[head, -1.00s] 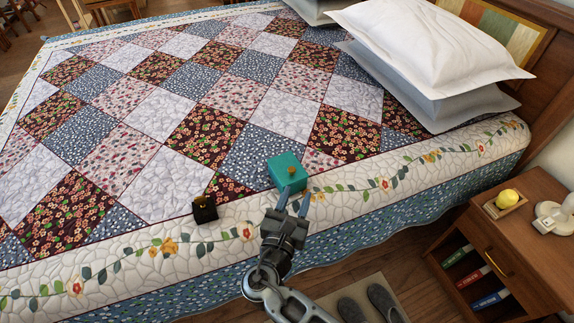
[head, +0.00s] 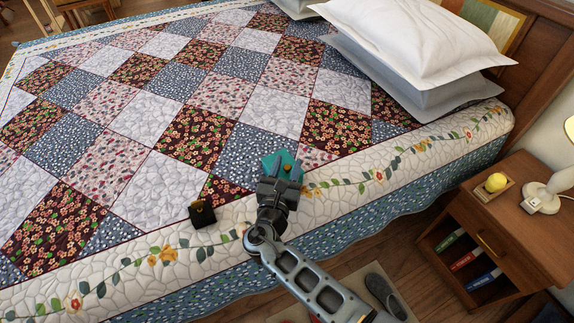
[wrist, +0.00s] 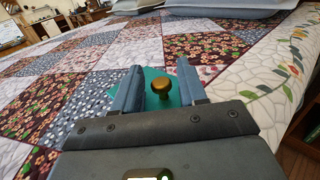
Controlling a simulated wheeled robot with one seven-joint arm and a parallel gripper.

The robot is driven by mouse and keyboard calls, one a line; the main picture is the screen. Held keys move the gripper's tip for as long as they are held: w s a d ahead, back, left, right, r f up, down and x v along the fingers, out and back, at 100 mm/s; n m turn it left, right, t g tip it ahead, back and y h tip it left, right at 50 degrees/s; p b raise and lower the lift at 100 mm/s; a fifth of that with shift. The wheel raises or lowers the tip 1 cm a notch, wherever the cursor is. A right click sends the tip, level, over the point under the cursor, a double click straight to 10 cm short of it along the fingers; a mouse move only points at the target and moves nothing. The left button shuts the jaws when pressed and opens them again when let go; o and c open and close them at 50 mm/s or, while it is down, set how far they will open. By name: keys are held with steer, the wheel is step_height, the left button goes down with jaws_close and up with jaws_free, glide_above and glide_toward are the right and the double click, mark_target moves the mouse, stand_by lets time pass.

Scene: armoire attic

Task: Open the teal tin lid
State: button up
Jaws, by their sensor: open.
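The teal tin (head: 269,161) sits on the quilted bed near its front edge, partly hidden behind my gripper. Its lid (wrist: 154,74) shows teal in the wrist view, with a round brass knob (wrist: 161,86) on top. My gripper (head: 283,168) is open at the tin. In the wrist view its two fingers (wrist: 160,78) stand on either side of the knob, with a gap on both sides. The lid looks closed, though the tin's lower part is hidden.
A small black box (head: 202,214) with a brass-coloured knob stands on the bed left of my gripper. Pillows (head: 415,50) lie at the back right. A wooden nightstand (head: 510,215) with a lamp and a yellow object stands at the right. The quilt (head: 165,180) beyond is clear.

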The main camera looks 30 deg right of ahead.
steer(key=shift+w+d, duration=0.1)
steer(key=shift+w, duration=0.05)
steer(key=shift+c, duration=0.3)
jaws_close()
